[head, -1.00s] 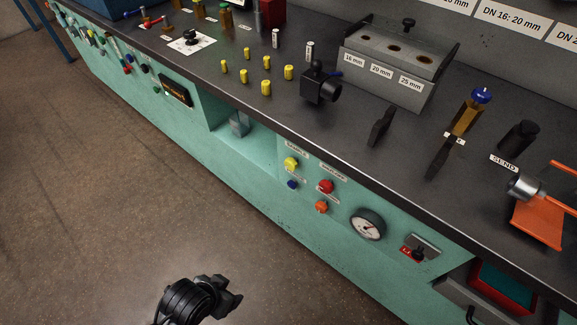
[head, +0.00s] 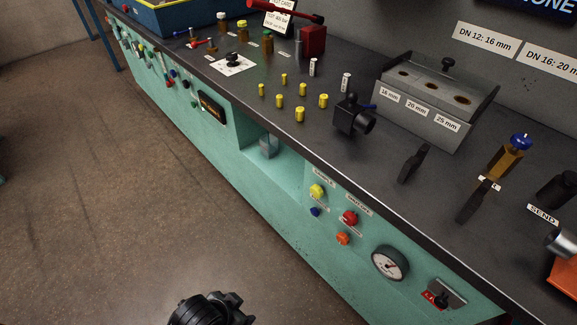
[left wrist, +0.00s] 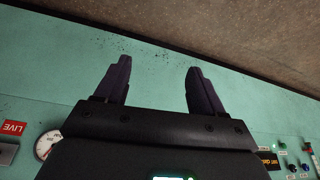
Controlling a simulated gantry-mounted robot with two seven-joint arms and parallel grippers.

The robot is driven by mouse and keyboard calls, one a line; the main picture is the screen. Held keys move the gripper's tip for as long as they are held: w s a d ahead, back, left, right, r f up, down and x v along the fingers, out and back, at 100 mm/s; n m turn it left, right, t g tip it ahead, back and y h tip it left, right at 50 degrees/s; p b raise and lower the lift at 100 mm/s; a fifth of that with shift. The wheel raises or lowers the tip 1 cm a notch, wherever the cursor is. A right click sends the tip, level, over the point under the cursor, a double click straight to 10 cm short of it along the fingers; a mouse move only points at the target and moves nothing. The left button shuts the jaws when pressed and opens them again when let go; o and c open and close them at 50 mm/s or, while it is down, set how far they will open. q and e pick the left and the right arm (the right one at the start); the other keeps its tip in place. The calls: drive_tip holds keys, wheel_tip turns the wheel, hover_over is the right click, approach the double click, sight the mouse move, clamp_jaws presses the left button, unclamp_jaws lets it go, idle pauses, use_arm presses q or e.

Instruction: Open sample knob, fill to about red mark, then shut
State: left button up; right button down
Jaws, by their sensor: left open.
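A yellow knob (head: 317,190) sits on the green bench front under a small label that is hard to read. To its left, an open recess (head: 262,166) in the bench front holds a grey, partly see-through container (head: 269,146). No red mark can be made out on it. My left gripper (head: 238,305) is at the bottom edge of the head view, over the floor and well apart from the knob. In the left wrist view my left gripper (left wrist: 160,78) has its two dark fingers wide apart with nothing between them. My right gripper is not in view.
Blue (head: 315,212), red (head: 349,217) and orange (head: 343,238) knobs sit close to the yellow one. A round gauge (head: 390,263) and a switch (head: 440,299) are further right. Yellow fittings (head: 300,114) and a grey block (head: 430,105) stand on the dark benchtop. The floor in front is clear.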

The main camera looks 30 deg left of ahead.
use_arm(q)
drive_tip(key=w+d+t+h, duration=0.1)
drive_tip(key=w+d+t, duration=0.1)
drive_tip(key=w+t, duration=0.45)
drive_tip(key=m+t+h+p, duration=0.1)
drive_tip(key=t+h+p, duration=0.5)
drive_tip(key=p, duration=0.5)
approach(314, 194)
drive_tip(key=shift+t+y, duration=0.25)
drive_tip(key=shift+y, duration=0.45)
drive_tip(key=b+x, duration=0.1)
drive_tip(key=x, duration=0.1)
drive_tip(key=b+x, duration=0.1)
drive_tip(key=x, duration=0.2)
drive_tip(key=b+x, duration=0.1)
drive_tip(key=x, duration=0.1)
drive_tip(key=shift+d, duration=0.4)
drive_tip(key=shift+x, duration=1.1)
